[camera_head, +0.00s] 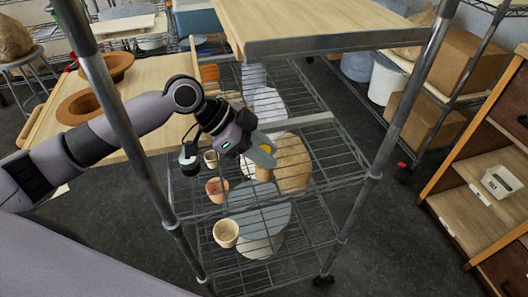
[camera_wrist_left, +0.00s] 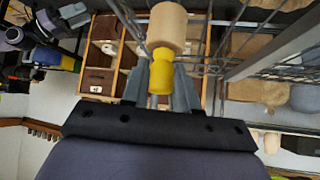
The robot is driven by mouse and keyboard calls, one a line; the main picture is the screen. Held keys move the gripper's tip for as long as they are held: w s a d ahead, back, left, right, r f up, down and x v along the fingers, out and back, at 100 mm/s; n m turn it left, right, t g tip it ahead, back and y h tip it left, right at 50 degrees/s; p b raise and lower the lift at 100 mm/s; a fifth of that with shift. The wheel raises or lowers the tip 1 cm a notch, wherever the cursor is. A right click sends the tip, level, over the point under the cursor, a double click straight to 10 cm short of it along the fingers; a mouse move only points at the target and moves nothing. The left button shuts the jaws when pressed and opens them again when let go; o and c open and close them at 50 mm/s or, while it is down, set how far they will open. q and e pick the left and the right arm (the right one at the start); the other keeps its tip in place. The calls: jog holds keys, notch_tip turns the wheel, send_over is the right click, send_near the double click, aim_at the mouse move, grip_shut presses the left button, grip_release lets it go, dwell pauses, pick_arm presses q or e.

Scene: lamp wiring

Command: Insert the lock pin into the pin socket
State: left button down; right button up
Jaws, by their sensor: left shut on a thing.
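My left gripper (camera_head: 264,152) reaches in from the left over the wire shelf rack. In the left wrist view its fingers (camera_wrist_left: 161,80) are shut on the yellow part of a small piece (camera_wrist_left: 159,72), apparently the lock pin. A pale, wood-coloured cylinder (camera_wrist_left: 167,26) shows just beyond the yellow part, in line with it. I cannot tell whether they are one piece. In the head view the same pale cylinder (camera_head: 264,174) hangs below the fingertips, in front of a round wooden piece (camera_head: 295,165). I cannot make out the pin socket. My right gripper is not in view.
The rack's posts (camera_head: 398,115) and wire shelves (camera_head: 325,145) surround my left gripper. A wooden board (camera_head: 310,18) lies on top. Small pots (camera_head: 225,233) and round plates stand on the lower shelves. A wooden table (camera_head: 150,85) stands at left, a cabinet (camera_head: 465,210) at right.

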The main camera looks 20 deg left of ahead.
pick_arm(q)
notch_tip(320, 180, up, 7)
jog(key=shift+a+r, duration=0.1)
jog(key=shift+a, duration=0.05)
jog(key=s+a+f+b, duration=0.1)
jog(key=s+a, duration=0.1)
jog(key=a, duration=0.6)
jog(key=s+a+f+b, duration=0.1)
jog(key=a+f+b, duration=0.1)
jog(key=a, duration=0.6)
jog(key=shift+s, duration=0.35)
jog(key=shift+f+p, duration=0.1)
jog(key=shift+p, duration=0.2)
jog(key=shift+p, duration=0.3)
